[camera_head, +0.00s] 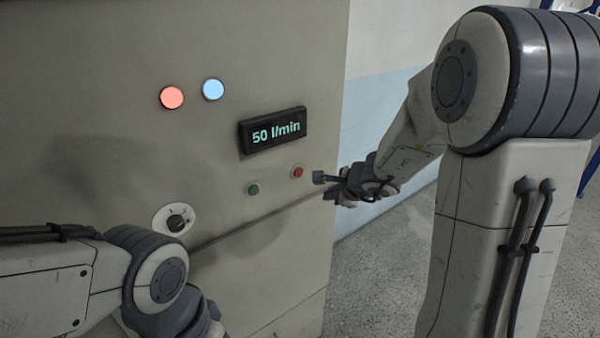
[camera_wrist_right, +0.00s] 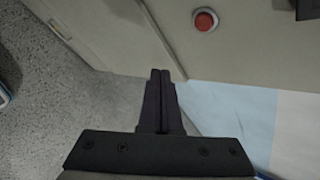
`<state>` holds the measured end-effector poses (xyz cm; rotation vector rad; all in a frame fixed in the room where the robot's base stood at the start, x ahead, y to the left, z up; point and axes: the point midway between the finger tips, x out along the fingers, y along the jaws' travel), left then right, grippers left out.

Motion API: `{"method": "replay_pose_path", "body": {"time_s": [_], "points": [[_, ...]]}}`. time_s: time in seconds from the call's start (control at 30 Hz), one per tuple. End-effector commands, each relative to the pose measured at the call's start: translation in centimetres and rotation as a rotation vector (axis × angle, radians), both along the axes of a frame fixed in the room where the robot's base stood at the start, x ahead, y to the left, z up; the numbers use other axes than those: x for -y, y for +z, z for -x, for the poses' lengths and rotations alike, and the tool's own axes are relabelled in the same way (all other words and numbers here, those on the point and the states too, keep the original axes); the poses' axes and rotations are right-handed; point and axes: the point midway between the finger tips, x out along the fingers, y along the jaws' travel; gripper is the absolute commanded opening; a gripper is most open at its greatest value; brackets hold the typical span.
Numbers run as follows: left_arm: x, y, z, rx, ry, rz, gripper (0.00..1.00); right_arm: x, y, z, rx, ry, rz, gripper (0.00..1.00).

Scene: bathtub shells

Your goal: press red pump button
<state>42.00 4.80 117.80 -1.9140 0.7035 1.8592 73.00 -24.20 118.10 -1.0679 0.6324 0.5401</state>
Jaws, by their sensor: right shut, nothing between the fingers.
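The red pump button (camera_head: 297,171) sits on the grey cabinet front, below the right end of the display. It also shows in the right wrist view (camera_wrist_right: 205,20), near the top. My right gripper (camera_head: 326,193) is just right of the button in the head view, by the cabinet's right edge. In the right wrist view its fingers (camera_wrist_right: 161,74) are together and empty, with a visible gap to the button in the picture. My left arm reaches in at the lower left; its gripper is not in view.
The cabinet (camera_head: 100,50) carries a display (camera_head: 272,131) reading 50 l/min. A green button (camera_head: 252,189) is left of the red one. A red lamp (camera_head: 172,98), a blue lamp (camera_head: 213,90) and a black knob (camera_head: 177,222) are further left. Speckled floor (camera_head: 375,270) lies right.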

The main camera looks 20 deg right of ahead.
Motion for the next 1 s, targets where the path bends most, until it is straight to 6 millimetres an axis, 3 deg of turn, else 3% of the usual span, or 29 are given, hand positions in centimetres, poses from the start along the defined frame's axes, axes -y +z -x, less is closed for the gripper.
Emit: {"method": "replay_pose_path", "body": {"time_s": [0.27, 0.7, 1.0], "points": [[0.0, 0.6, 0.0, 0.000, 0.000, 0.000, 0.50, -0.7, 0.1, -1.7, 0.000, 0.005, 0.000, 0.00], [0.0, 2.1, 0.0, 0.000, -0.002, 0.000, 0.50, -2.7, 0.1, -7.1, 0.000, 0.005, 0.000, 0.00], [0.0, 2.2, 0.0, 0.000, -0.003, 0.000, 0.50, -3.1, 0.0, -8.3, 0.000, 0.003, 0.001, 0.00]]}}
